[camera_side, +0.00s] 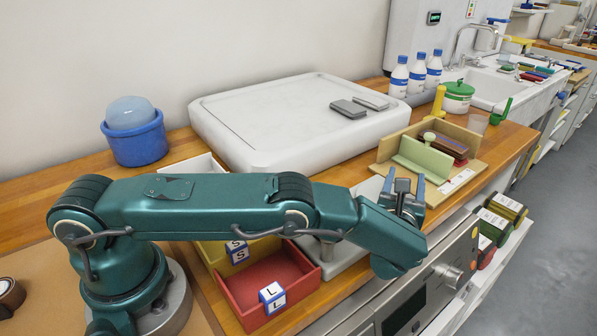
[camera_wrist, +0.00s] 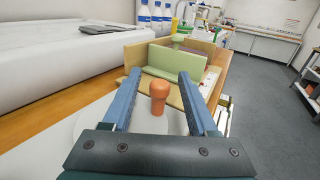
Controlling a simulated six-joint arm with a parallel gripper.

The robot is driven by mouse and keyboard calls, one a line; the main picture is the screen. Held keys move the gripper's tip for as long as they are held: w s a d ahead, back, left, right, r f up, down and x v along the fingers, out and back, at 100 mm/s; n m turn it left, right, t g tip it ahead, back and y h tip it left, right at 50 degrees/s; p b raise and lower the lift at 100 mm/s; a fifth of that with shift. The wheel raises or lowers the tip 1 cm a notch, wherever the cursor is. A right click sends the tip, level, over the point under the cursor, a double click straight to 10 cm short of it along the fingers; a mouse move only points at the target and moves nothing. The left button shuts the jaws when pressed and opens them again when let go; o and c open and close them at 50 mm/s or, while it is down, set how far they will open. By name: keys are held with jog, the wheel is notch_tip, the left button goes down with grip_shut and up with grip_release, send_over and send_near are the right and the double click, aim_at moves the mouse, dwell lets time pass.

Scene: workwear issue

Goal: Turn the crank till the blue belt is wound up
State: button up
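My gripper (camera_side: 404,186) is open, its two blue fingers apart and pointing toward the wooden fixture in the side view. In the wrist view an upright orange knob (camera_wrist: 159,97) stands between the fingers of my gripper (camera_wrist: 159,78), with a gap on each side. It looks like the crank's handle; the rest of the crank is hidden or not clear. A pale round plate (camera_wrist: 92,127) lies below it. My arm hides most of this spot in the side view. I cannot make out a blue belt in either view.
A wooden fixture (camera_side: 478,160) with a pale green block (camera_side: 424,158) stands just beyond the fingers. A large white slab (camera_side: 262,118) lies behind. A red bin (camera_side: 232,298) and a yellow bin (camera_side: 212,253) with marked blocks are under and before my arm. White bottles (camera_side: 418,73) stand behind.

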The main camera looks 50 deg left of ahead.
jog(key=shift+v, duration=2.55)
jog(key=shift+f+v, duration=0.2)
jog(key=shift+v, duration=1)
jog(key=shift+x, duration=2.6)
grip_shut()
